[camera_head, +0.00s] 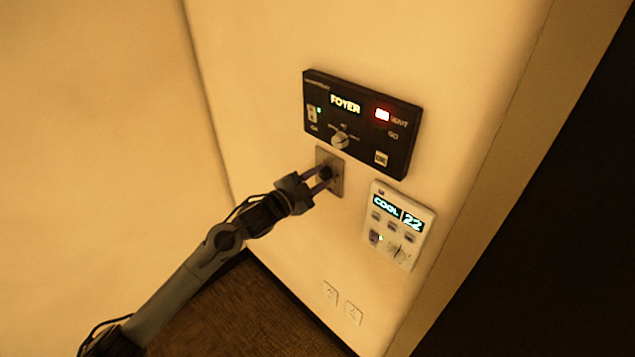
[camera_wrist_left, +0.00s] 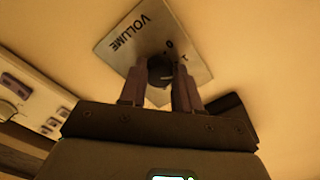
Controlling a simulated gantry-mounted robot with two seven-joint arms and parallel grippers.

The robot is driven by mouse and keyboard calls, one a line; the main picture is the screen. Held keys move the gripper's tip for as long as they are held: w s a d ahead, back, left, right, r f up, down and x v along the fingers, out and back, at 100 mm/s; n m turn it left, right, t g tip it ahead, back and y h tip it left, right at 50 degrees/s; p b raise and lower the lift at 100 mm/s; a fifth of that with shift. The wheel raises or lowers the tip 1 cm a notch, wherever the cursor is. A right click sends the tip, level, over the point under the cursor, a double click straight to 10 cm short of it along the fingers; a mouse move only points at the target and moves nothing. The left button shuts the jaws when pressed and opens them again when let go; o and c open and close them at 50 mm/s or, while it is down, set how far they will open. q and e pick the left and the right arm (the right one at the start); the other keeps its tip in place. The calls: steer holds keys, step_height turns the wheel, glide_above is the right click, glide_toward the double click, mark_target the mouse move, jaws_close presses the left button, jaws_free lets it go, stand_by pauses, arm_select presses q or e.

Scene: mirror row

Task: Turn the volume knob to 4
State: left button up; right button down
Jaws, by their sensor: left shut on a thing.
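The volume plate (camera_head: 336,163) is a small metal plate on the wall below the black panel. It also shows in the left wrist view (camera_wrist_left: 118,42), with the word VOLUME and small numbers on it. The dark round volume knob (camera_wrist_left: 160,70) stands at its middle. My left gripper (camera_head: 322,178) reaches in from the lower left and is shut on the knob, a finger on either side in the left wrist view (camera_wrist_left: 160,84). The fingers hide part of the knob and dial, so I cannot read its setting. My right gripper is not in view.
The black panel (camera_head: 378,99) reading FOYER is just above, with its own silver knob (camera_head: 340,141). A white thermostat (camera_head: 403,213) reading COOL 22 is at the lower right. Two wall plates (camera_head: 342,303) sit low. The wall left of the arm is bare.

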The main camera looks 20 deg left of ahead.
arm_select(q)
steer(key=m+b, duration=0.1)
steer(key=m, duration=0.3)
steer(key=shift+b, duration=0.35)
steer(key=m+b, duration=0.2)
steer(key=m, duration=0.1)
steer(key=shift+m, duration=0.3)
steer(key=m+b, duration=0.4)
steer(key=m, duration=0.2)
steer(key=shift+b, duration=0.35)
steer(key=m+b, duration=0.2)
steer(key=m, duration=0.1)
steer(key=shift+r+m+b, duration=0.1)
steer(key=shift+m+b, duration=0.3)
steer(key=m+b, duration=0.3)
steer(key=shift+m, duration=0.3)
steer(key=m+b, duration=0.3)
steer(key=m, duration=0.1)
steer(key=shift+d+r+m, duration=0.1)
steer(key=shift+d+m, duration=0.05)
steer(key=shift+m, duration=0.15)
steer(key=shift+m+b, duration=0.5)
steer(key=shift+b, duration=0.05)
steer(key=shift+r, duration=0.1)
